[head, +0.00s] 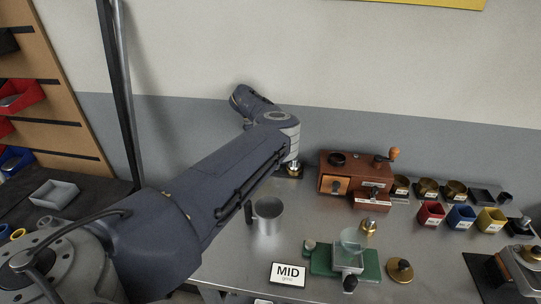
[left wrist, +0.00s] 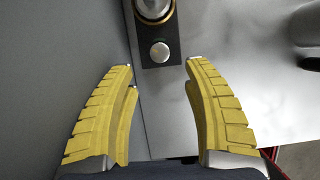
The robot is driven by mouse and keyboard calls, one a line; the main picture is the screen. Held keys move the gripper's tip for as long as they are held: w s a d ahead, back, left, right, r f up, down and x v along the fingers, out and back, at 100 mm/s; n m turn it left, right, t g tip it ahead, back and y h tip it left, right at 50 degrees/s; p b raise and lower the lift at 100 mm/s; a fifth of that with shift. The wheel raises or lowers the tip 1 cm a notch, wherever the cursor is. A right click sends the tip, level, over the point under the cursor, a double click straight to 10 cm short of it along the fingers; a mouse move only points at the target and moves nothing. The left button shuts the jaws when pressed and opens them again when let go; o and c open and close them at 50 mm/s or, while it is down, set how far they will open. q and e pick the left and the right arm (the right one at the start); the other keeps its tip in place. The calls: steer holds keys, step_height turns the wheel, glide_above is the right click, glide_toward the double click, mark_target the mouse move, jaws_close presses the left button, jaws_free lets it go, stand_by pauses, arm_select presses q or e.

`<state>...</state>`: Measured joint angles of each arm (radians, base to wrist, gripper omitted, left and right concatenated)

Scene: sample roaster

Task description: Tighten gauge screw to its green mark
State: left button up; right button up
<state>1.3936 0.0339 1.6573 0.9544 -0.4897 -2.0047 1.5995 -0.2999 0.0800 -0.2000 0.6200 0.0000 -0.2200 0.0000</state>
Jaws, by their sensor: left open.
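In the left wrist view, a dark plate (left wrist: 147,38) carries a round silver knob (left wrist: 160,52) and, at the top edge, a brass-and-silver cylindrical fitting (left wrist: 154,9), cut off by the frame. I cannot tell for sure which part is the gauge screw, and no green mark shows. My left gripper (left wrist: 160,74) is open and empty; its yellow fingers are spread with the plate ahead, between and beyond the tips. My right gripper is not in view.
A metal cup (head: 268,215) stands in front of my left arm. A wooden grinder (head: 345,175) is to the right of the fitting. A green-based device (head: 371,265) and red, blue and yellow bins (head: 430,214) are further right. Bare metal table lies around the cup.

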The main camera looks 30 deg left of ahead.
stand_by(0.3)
arm_select(q)
steer(key=s+a+r+n+t, duration=0.2)
steer(key=s+r+n, duration=0.25)
steer(key=r, duration=0.45)
steer(key=shift+y, duration=0.5)
steer(key=x, duration=1.7)
steer(key=shift+w+d+f, duration=0.15)
steer(key=shift+w+d, duration=0.1)
steer(key=shift+d, duration=0.1)
steer(key=shift+c, duration=0.3)
